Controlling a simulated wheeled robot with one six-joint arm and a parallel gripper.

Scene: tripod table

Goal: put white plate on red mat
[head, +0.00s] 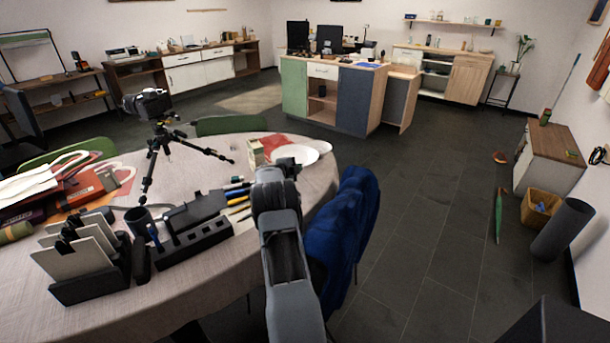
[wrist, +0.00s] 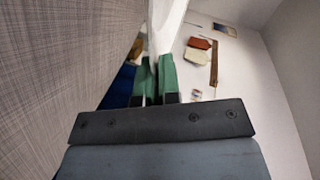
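The white plate (head: 297,154) is at the far right edge of the round table, just beyond the end of my arm. In the wrist view the white plate (wrist: 170,28) shows nearly edge-on, running out from between the green fingers. My gripper (wrist: 156,65) is closed to a narrow gap with the plate's rim in it. In the head view my own wrist hides the fingers. The red mat (head: 274,141) lies on the table behind the plate and to its left, partly covered from view. I cannot tell whether the plate touches the mat.
A small carton (head: 256,153) stands just left of the plate. A camera on a tripod (head: 152,140), pens, a black organizer (head: 195,241) and a card holder (head: 90,283) crowd the table. A blue jacket (head: 346,225) hangs right of my arm. A green chair (head: 231,125) stands behind the table.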

